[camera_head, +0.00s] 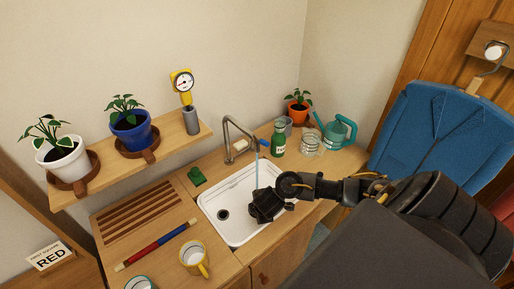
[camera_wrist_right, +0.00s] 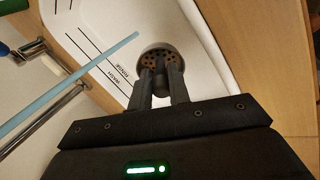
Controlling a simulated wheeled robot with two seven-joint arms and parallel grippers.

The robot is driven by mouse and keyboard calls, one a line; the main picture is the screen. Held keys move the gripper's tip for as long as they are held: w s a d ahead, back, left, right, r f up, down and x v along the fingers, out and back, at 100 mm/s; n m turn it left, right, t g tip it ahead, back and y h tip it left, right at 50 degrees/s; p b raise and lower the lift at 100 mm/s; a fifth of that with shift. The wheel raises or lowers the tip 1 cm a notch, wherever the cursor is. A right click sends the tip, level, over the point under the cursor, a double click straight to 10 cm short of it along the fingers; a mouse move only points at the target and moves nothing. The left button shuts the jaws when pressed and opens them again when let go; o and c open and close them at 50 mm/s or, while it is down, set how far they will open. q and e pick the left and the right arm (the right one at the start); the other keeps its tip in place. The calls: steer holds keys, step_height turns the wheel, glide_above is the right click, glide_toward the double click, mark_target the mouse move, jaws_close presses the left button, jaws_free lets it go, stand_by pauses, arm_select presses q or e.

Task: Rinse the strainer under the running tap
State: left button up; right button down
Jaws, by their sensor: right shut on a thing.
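The strainer (camera_wrist_right: 152,58), a small grey-brown round cup with holes, is between the fingers of my right gripper (camera_wrist_right: 160,85), which is shut on it. In the head view my right gripper (camera_head: 262,212) is over the white sink (camera_head: 238,184) and hides the strainer. The metal tap (camera_head: 228,132) runs; its thin blue water stream (camera_head: 257,168) falls behind my gripper. In the wrist view the stream (camera_wrist_right: 75,80) ends just left of the strainer; I cannot tell whether it touches. My left gripper is not in view.
The sink has a dark drain (camera_head: 223,214) and marked lines with "WASH" and "RINSE" lettering. Right of the tap stand a green bottle (camera_head: 278,144), a glass jar (camera_head: 311,145) and a teal watering can (camera_head: 339,132). A yellow mug (camera_head: 194,258) stands at the front left.

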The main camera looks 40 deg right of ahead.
steer(key=shift+s+a+r+p, duration=1.55)
steer(key=shift+s+r+p, duration=0.25)
steer(key=shift+p, duration=0.2)
steer(key=shift+w, duration=0.1)
